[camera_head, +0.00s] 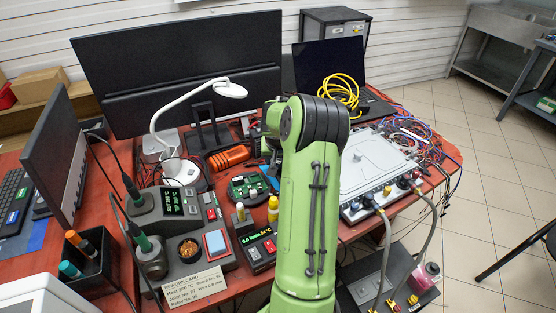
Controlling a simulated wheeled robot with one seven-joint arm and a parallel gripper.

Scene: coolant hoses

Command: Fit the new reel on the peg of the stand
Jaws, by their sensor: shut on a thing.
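My green arm (310,200) rises through the middle of the view and bends away at a dark joint near the top.
A grey enclosure (375,165) with hoses stands right.

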